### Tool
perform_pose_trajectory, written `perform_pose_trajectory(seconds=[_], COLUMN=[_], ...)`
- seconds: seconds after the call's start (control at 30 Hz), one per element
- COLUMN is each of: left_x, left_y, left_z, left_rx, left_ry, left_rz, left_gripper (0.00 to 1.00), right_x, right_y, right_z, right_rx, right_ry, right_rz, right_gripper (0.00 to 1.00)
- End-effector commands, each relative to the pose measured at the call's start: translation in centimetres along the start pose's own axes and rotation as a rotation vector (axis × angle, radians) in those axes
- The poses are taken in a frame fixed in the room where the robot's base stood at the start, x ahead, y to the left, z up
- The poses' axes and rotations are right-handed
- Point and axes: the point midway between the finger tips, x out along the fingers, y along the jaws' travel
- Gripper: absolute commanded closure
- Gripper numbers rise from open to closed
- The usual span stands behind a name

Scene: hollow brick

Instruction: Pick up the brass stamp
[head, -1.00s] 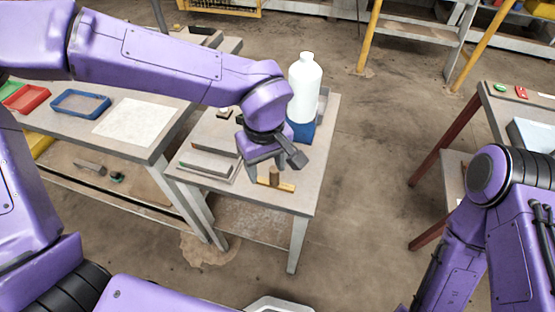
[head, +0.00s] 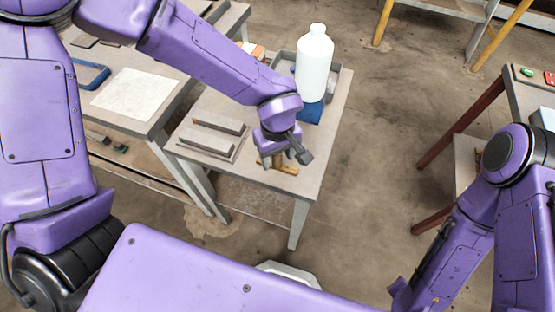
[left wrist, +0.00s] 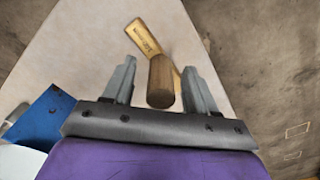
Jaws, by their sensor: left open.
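The brass stamp shows in the left wrist view as a flat brass-coloured bar (left wrist: 140,35) with lettering and a round wooden handle (left wrist: 161,80) rising from it toward the camera. In the head view its bar (head: 288,169) lies near the front right part of the small table, and the gripper mostly hides its handle. My left gripper (head: 286,161) is right over the stamp. In the left wrist view its two fingers (left wrist: 160,85) are apart, one on each side of the handle, with gaps visible. My right gripper is out of view; only my right arm shows.
The small table (head: 255,195) also holds a white bottle (head: 314,65), a blue object (head: 311,113) beside it, and grey bars on a plate (head: 213,137). A bench with a pale sheet (head: 133,94) stands to the left. Open floor lies right of the table.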

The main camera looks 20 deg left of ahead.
Motion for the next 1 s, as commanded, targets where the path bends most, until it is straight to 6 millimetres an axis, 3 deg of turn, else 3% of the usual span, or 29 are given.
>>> perform_pose_trajectory(seconds=[0.17, 0.33, 0.73, 0.93, 1.0], left_x=[0.0, 0.0, -0.6, -3.7, -5.1], left_y=[0.1, 0.1, 0.1, 0.1, -1.2], left_z=[0.0, 0.0, 0.0, 0.0, 0.6], left_rx=[0.0, 0.001, 0.002, 0.0, 0.0], left_ry=[0.0, 0.0, 0.0, -0.001, -0.002], left_rz=[0.001, 0.001, 0.003, 0.007, 0.008], left_gripper=[0.43, 0.98, 1.0, 1.0, 1.0], right_x=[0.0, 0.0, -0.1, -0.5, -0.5], right_y=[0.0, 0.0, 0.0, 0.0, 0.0], right_z=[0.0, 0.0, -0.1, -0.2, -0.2], right_rx=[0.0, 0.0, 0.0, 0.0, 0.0], right_ry=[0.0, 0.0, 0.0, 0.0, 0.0], right_rz=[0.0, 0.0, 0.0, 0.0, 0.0], right_gripper=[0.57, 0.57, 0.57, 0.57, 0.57])
